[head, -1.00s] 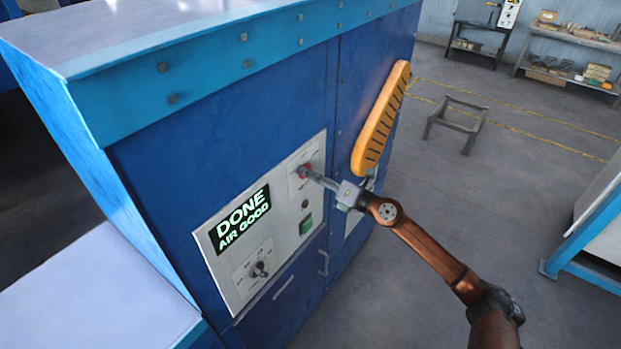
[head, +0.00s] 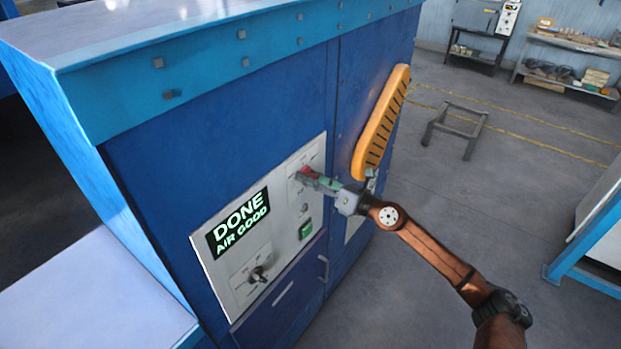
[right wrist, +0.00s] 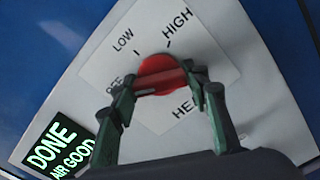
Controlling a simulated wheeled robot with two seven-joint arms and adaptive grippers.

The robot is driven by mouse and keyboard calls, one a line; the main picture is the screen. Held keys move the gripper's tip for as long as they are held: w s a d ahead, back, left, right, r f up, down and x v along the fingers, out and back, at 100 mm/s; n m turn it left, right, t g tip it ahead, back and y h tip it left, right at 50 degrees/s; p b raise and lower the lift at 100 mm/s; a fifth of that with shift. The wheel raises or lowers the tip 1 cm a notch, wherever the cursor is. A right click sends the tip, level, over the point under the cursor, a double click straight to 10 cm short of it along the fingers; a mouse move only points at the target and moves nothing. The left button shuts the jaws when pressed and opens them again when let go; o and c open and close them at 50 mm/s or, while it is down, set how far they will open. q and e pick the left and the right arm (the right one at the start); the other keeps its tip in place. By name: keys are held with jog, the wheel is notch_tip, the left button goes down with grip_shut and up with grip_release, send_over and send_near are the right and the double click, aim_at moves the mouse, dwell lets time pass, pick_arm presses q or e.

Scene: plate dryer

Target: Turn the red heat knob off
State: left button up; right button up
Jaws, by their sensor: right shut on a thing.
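The red heat knob (head: 304,171) is on the white control panel (head: 228,270), mostly covered by my right gripper (head: 311,176) in the head view. In the right wrist view the knob (right wrist: 158,68) sits among the labels LOW, HIGH, a partly covered OFF and a partly covered HEAT. My right gripper (right wrist: 162,87) is shut on the knob, one finger on its left side near OFF and the other on its right. The fingers partly hide the knob, and I cannot tell its exact setting. My left gripper is not in view.
The panel has a display (head: 239,222) reading DONE AIR GOOD, a green button (head: 306,230) and a black selector knob (head: 259,274). An orange slotted handle (head: 381,122) stands out right of the panel, close above my right wrist.

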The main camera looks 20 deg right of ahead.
jog(key=shift+f, duration=0.15)
jog(key=o, duration=1.2)
jog(key=shift+s+d, duration=0.1)
jog(key=v, duration=1.2)
